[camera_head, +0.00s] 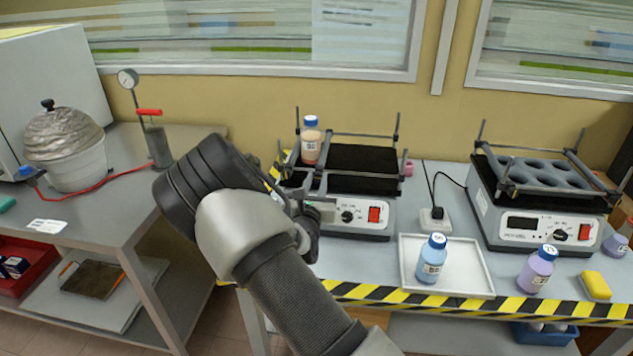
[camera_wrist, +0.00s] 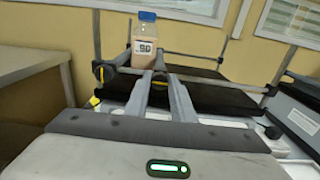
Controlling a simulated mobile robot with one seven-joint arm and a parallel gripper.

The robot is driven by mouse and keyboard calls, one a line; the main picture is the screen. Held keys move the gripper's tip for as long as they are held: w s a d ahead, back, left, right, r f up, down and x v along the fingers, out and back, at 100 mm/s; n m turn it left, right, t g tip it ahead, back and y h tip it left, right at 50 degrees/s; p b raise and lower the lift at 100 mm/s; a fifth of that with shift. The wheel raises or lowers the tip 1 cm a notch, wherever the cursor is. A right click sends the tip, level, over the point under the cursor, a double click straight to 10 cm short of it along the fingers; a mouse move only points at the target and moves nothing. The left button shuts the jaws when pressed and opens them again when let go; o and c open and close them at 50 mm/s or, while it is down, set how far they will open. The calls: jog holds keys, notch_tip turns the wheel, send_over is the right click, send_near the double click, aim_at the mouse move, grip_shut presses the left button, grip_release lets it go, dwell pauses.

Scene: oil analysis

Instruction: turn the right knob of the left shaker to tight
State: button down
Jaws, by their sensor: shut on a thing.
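The left shaker (camera_head: 372,236) stands on the bench, with a dark platform and upright rods. In the wrist view its dark platform (camera_wrist: 210,98) lies beyond my gripper. My gripper (camera_wrist: 159,80) is shut on a dark round knob (camera_wrist: 160,76) at the shaker's near side. A yellow-and-black knob (camera_wrist: 101,73) shows to the left of it on a post. In the head view my arm hides the knobs and most of the fingers. A blue-capped bottle of brownish liquid (camera_head: 311,146) stands upright on the shaker, behind the held knob. The knob's tightness cannot be seen.
The right shaker (camera_head: 508,225) has a holed platform. Between the shakers are a white tray (camera_head: 471,286) with a blue bottle (camera_head: 432,262), and a plug (camera_head: 434,220). A purple bottle (camera_head: 536,270) and yellow sponge (camera_head: 596,285) are near the front edge.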

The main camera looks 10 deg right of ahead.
jog(key=shift+m, duration=0.3)
jog(key=m, duration=0.3)
jog(key=shift+d+f+b, duration=0.1)
jog(key=shift+b, duration=0.3)
jog(key=m+b, duration=0.3)
jog(key=m, duration=0.2)
jog(key=shift+f, duration=0.15)
jog(key=m+b, duration=0.5)
jog(key=b, duration=0.1)
jog(key=shift+f+b, duration=0.1)
jog(key=shift+b, duration=0.25)
jog(key=shift+r+m+b, duration=0.2)
jog(key=shift+m+b, duration=0.7)
jog(key=shift+m, duration=1.2)
jog(key=c, duration=1.5)
grip_release()
